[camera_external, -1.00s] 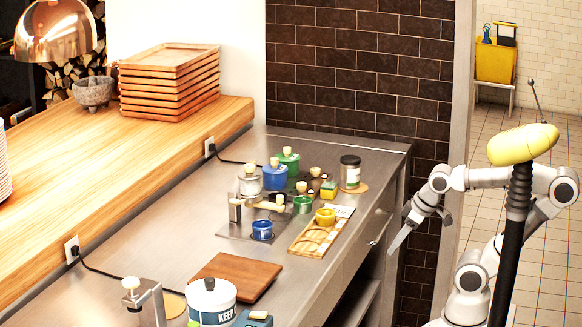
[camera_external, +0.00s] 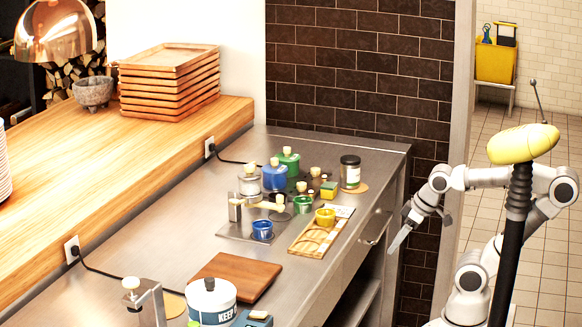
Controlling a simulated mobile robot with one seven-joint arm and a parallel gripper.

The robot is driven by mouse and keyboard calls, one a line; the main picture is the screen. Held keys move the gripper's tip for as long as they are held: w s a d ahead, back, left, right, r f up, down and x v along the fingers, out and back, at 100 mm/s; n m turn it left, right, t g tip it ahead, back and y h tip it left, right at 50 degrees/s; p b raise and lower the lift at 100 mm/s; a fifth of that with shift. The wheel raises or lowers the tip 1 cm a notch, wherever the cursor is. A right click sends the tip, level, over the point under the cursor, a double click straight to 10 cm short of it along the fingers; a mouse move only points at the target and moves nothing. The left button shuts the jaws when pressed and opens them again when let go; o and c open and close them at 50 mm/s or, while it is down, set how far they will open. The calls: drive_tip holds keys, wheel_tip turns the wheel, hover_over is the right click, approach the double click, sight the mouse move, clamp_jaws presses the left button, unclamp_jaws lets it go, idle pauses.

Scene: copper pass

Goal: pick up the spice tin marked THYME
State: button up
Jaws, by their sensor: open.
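No label reading THYME can be made out in this view. Small coloured tins or cups stand on the steel counter: a yellow one (camera_external: 325,217) on a wooden rack (camera_external: 306,243), a green one (camera_external: 303,204), and a blue one (camera_external: 262,229) on a grey plate. Which of these, if any, is the thyme tin cannot be told. My gripper (camera_external: 397,243) hangs past the counter's right edge, pointing down and left, apart from everything. Its fingers look slim and overlap in this view, with nothing seen between them.
A wooden board (camera_external: 236,275) and a white KEEP pot (camera_external: 211,303) stand in front.

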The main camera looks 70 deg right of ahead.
drive_tip(key=o, duration=0.7)
drive_tip(key=w+d+r+n+t+p, duration=0.2)
drive_tip(key=w+r+t+p, duration=0.85)
drive_tip(key=w+r, duration=1.5)
drive_tip(key=m+g+h+p, duration=0.3)
drive_tip(key=m+h+p, duration=0.1)
drive_tip(key=p, duration=0.7)
hover_over(359, 164)
drive_tip(key=w, duration=0.3)
wheel_tip(359, 164, down, 10)
drive_tip(key=shift+s+r, duration=0.1)
drive_tip(key=shift+r, duration=0.05)
drive_tip(key=shift+m+y, duration=0.3)
drive_tip(key=shift+y, duration=0.1)
drive_tip(key=s+f, duration=0.3)
drive_tip(key=f, duration=0.1)
drive_tip(key=shift+s, duration=0.15)
drive_tip(key=shift+s+f, duration=0.15)
drive_tip(key=shift+f, duration=0.1)
drive_tip(key=shift+w+f, duration=0.25)
drive_tip(key=shift+w, duration=0.05)
drive_tip(key=shift+b+x, duration=0.5)
drive_tip(key=shift+x, duration=2.75)
